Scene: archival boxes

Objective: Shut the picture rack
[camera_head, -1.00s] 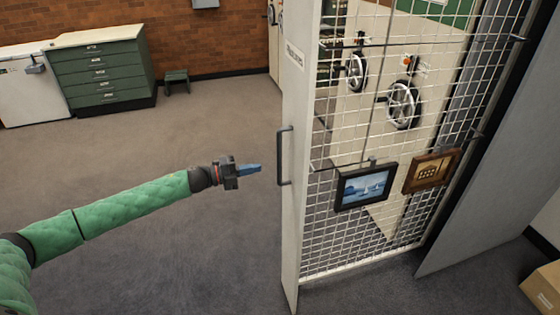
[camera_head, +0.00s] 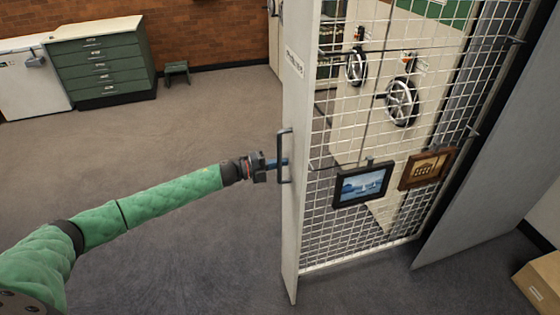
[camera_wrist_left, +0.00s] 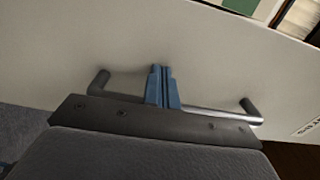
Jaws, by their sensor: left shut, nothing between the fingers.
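The picture rack (camera_head: 300,225) is a pull-out wire-mesh panel with a pale front panel and a dark D-shaped handle (camera_head: 282,156). It stands pulled out from the grey housing at the right. Two framed pictures hang on the mesh: a blue seascape (camera_head: 362,185) and a brown-framed one (camera_head: 427,168). My left gripper (camera_head: 283,162) is shut and empty, its blue fingertips at the handle. In the left wrist view the shut fingers (camera_wrist_left: 162,88) point at the pale panel, between the handle's two posts. I cannot tell whether they touch the panel. My right gripper is not in view.
A grey housing wall (camera_head: 495,150) stands right of the rack. A cardboard box (camera_head: 541,285) lies on the floor at the lower right. Green drawers (camera_head: 105,68) and a small stool (camera_head: 176,71) stand far off at the back left. The floor to the left is clear.

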